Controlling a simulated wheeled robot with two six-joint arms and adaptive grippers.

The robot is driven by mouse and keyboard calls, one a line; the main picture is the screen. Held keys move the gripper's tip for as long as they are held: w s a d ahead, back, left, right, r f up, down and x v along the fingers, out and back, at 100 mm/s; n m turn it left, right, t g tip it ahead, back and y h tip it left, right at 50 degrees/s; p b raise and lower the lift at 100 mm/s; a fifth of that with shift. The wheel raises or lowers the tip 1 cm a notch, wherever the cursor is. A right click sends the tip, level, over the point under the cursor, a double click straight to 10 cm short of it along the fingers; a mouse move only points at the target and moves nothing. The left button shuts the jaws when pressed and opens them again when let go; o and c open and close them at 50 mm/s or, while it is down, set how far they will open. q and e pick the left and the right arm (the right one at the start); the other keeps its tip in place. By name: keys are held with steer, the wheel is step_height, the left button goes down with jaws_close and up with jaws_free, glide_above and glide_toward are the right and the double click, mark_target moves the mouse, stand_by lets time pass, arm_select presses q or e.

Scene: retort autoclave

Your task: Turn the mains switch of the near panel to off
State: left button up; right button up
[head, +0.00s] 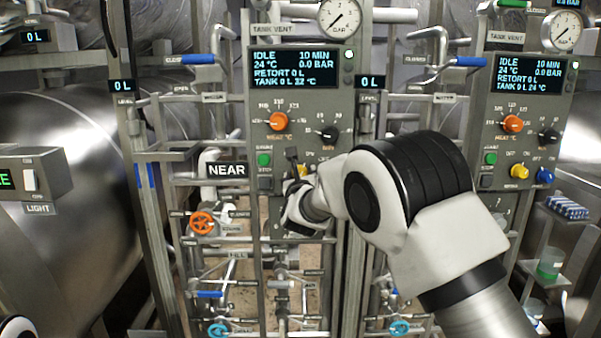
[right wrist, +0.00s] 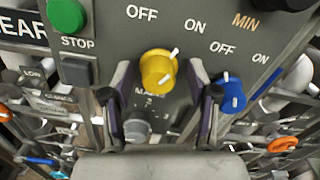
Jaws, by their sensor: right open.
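The near panel (head: 300,97) stands in the middle of the head view beside a NEAR sign (head: 227,170). Its mains switch is a yellow knob (right wrist: 156,69) with OFF and ON printed above it and a partly covered label below. Its white pointer leans up and right, towards ON. In the head view, only a sliver of the yellow knob (head: 304,170) shows past my gripper. My right gripper (right wrist: 160,68) is open, one finger on each side of the yellow knob; I cannot tell whether they touch it. My left gripper is out of view.
A blue knob (right wrist: 232,95) sits just right of the right finger, its pointer towards OFF. A green button (right wrist: 67,14) and a dark stop button (right wrist: 76,71) lie to the left. A similar panel (head: 528,115) stands at the right. Pipes and valve handles crowd below.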

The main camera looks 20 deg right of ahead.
steer(key=shift+a, duration=0.15)
steer(key=c, duration=0.5)
jaws_close()
steer(key=n+b, duration=0.2)
steer(key=shift+f+n+b, duration=0.15)
steer(key=shift+n+b, duration=0.15)
steer(key=shift+b, duration=0.1)
steer(key=n+b, duration=0.1)
steer(key=n, duration=0.1)
steer(key=shift+n, duration=0.3)
steer(key=n+b, duration=0.1)
steer(key=n, duration=0.1)
steer(key=shift+n, duration=2.3)
